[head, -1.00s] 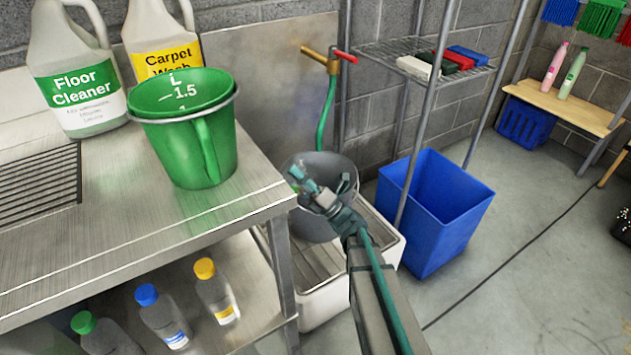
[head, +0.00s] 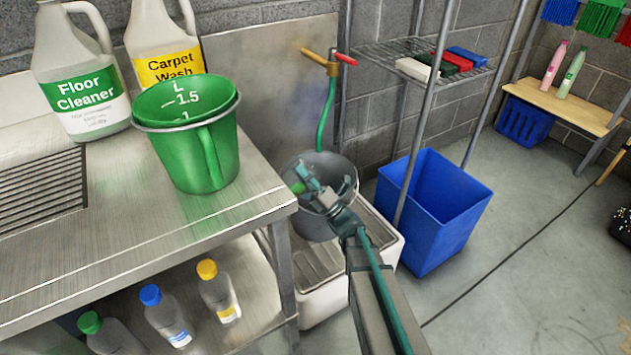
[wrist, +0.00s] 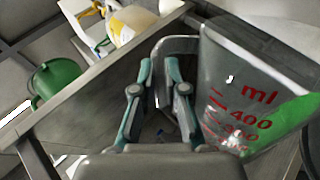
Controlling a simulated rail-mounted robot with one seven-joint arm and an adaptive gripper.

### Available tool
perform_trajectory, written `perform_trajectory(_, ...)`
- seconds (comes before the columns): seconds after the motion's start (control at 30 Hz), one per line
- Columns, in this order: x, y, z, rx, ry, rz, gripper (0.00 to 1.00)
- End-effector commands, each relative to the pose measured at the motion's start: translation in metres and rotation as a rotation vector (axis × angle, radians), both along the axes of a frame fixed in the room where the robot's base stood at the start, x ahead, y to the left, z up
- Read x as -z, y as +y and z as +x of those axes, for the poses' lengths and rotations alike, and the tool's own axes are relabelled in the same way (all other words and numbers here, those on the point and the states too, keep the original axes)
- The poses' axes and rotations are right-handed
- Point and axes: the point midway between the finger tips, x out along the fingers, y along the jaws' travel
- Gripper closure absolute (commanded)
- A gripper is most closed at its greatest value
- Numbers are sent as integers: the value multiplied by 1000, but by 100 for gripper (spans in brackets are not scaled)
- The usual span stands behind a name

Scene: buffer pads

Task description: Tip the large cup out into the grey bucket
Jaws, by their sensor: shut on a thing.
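The large cup (wrist: 255,100) is clear, with red "ml" and 400 markings, and fills the right of the wrist view. Green liquid shows along its right side. My gripper (wrist: 156,72) is shut on the cup's handle (wrist: 178,44). In the head view my gripper (head: 318,193) is above the grey bucket (head: 345,164), which stands on a white sink base. The cup is hard to make out there; a green patch (head: 298,188) shows at it. The cup looks tilted, but I cannot tell how far. My arm and the cup hide part of the bucket's opening.
A steel counter (head: 115,235) at left holds a green pail (head: 205,150) and two large jugs. A brass tap (head: 328,60) with green hose is behind the bucket. A blue bin (head: 440,220) stands right of it, below a wire shelf (head: 400,52).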

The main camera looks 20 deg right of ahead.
Motion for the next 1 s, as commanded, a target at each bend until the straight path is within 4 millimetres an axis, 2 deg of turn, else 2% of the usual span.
perform_trajectory(1.0, -11, -18, 11, -1, 62, 114, 100)
